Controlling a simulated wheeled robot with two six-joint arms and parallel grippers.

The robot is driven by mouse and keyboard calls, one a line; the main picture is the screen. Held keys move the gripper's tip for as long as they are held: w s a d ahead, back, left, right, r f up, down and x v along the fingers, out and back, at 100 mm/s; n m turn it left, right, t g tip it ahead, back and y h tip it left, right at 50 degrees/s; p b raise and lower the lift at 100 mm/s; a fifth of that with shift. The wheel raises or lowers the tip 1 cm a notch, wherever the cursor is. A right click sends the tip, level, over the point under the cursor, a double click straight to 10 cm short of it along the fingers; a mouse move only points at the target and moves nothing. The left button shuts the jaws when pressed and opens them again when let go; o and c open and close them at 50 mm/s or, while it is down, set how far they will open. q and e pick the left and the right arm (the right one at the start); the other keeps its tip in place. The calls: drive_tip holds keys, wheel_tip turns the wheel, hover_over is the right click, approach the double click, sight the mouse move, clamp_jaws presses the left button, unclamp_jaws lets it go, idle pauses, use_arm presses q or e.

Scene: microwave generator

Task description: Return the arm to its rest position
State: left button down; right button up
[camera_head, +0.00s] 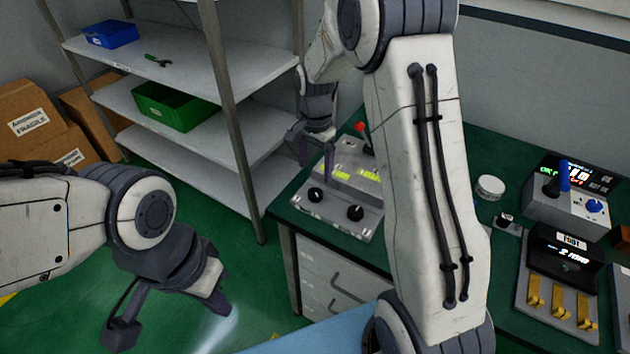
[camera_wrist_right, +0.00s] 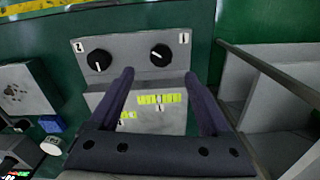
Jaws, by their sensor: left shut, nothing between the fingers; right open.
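My right arm reaches over the green workbench (camera_head: 400,248), its forearm covering the middle of the head view. My right gripper (camera_head: 316,162) points down over a grey control box (camera_head: 345,212) with two black knobs, lit yellow-green displays and a red-topped lever (camera_head: 361,128). In the right wrist view the open fingers (camera_wrist_right: 160,85) frame the lit displays, with nothing between them; the two knobs (camera_wrist_right: 98,60) lie just beyond. I cannot tell whether a finger touches the box. My left gripper (camera_head: 222,308) is shut and empty, low over the green floor, left of the bench.
A metal shelf (camera_head: 190,62) with a blue bin (camera_head: 110,34) and green bin (camera_head: 174,107) stands behind, left of the bench. Cardboard boxes (camera_head: 33,120) are at far left. A joystick box (camera_head: 572,205) and a panel with yellow switches (camera_head: 560,280) stand on the bench's right.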

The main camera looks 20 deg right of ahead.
drive_tip(key=shift+r, duration=0.9)
drive_tip(key=s+a+r+n, duration=0.3)
drive_tip(key=s+a+n, duration=0.45)
drive_tip(key=s, duration=0.25)
drive_tip(key=s+a+r+n, duration=0.4)
drive_tip(key=s+a+n, duration=0.2)
drive_tip(key=s+a, duration=0.3)
drive_tip(key=s+f+n+y, duration=0.1)
drive_tip(key=s+n, duration=0.5)
drive_tip(key=s, duration=0.4)
drive_tip(key=shift+s+d, duration=0.15)
drive_tip(key=shift+d, duration=0.05)
